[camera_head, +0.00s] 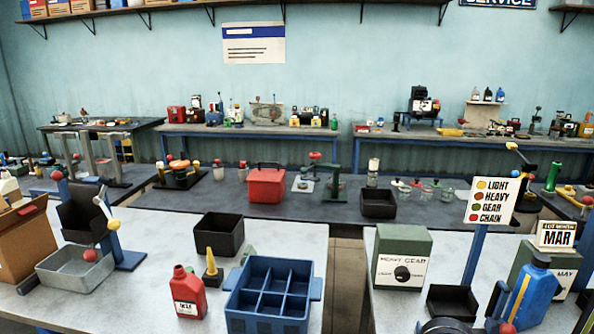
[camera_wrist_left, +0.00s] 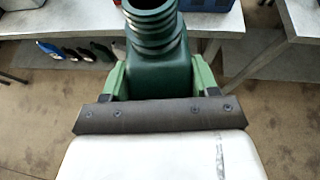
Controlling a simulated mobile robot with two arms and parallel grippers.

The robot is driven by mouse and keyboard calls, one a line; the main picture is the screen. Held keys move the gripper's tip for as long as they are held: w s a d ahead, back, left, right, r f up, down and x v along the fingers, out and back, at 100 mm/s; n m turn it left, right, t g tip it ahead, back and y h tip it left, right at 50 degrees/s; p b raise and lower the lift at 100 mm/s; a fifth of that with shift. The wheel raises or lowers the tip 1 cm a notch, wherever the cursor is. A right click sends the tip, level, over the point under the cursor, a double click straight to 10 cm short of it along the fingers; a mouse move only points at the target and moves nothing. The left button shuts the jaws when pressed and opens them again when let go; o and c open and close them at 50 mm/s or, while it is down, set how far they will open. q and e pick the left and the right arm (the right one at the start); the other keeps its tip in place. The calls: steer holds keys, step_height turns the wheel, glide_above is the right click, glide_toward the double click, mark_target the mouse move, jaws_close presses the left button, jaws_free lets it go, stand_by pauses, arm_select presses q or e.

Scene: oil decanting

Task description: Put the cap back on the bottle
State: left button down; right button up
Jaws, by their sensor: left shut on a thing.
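My left gripper (camera_wrist_left: 158,80) shows only in the left wrist view, with green fingers shut on both sides of a dark green bottle (camera_wrist_left: 155,60). The bottle's ribbed neck (camera_wrist_left: 155,18) points away from the gripper, and I see no cap on the visible part. Its top end is cut off by the frame edge. I cannot make out a loose cap in either view. The head view shows neither the held bottle nor either gripper.
A red bottle (camera_head: 187,293) stands on the left table beside a yellow funnel (camera_head: 210,262) and a blue divided crate (camera_head: 268,318). A blue bottle (camera_head: 530,296) is on the right table. A gap separates these tables. Several bottles are below a table edge in the wrist view.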

arm_select(q)
steer(key=shift+r, duration=0.15)
stand_by(0.3)
steer(key=w+d+m+g+h, duration=0.1)
steer(key=w+d+m+h, duration=0.2)
steer(key=d, duration=0.4)
steer(key=w+d+r+m+g+h, duration=0.1)
steer(key=w+d+m+g+h, duration=0.1)
steer(key=d+m+h, duration=0.3)
steer(key=shift+w+d+h, duration=0.4)
steer(key=shift+w+d, duration=0.2)
steer(key=shift+d, duration=0.45)
arm_select(e)
steer(key=w+a+r+n, duration=0.2)
steer(key=w+a+r, duration=0.2)
steer(key=a+r, duration=0.3)
steer(key=w+a+r+n, duration=0.3)
steer(key=w+a+r, duration=0.2)
steer(key=a, duration=1)
step_height(320, 180, up, 3)
steer(key=shift+r, duration=0.2)
steer(key=shift+a, duration=0.1)
steer(key=shift+f, duration=2.05)
